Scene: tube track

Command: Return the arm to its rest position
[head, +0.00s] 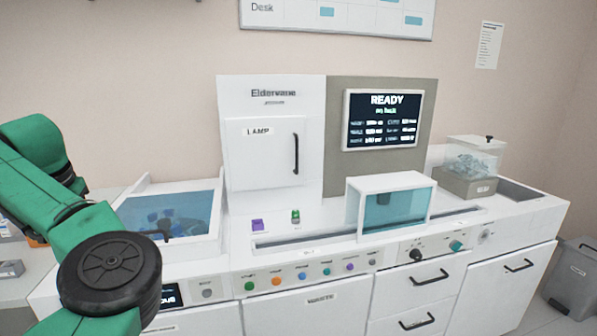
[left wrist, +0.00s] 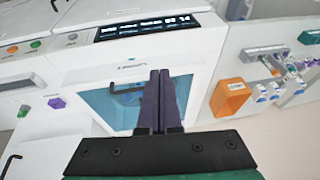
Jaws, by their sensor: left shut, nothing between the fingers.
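My left arm (head: 70,215) is green with a black round joint and comes in from the left of the head view, in front of the left end of the machine. Its gripper is outside the head view. In the left wrist view my left gripper (left wrist: 160,74) is shut and empty, its two dark fingers side by side. Behind the fingers is a white front with a blue window (left wrist: 100,106) and a dark handle (left wrist: 128,88). I cannot tell whether the fingertips touch it. My right arm and gripper are in neither view.
The white machine (head: 272,92) with a READY screen (head: 381,119) stands against the wall. A clear-lidded bin (head: 180,214) stands at its left, a blue-windowed cover (head: 397,208) at centre right. An orange box (left wrist: 230,97) is right of the gripper. A grey bin (head: 577,280) is far right.

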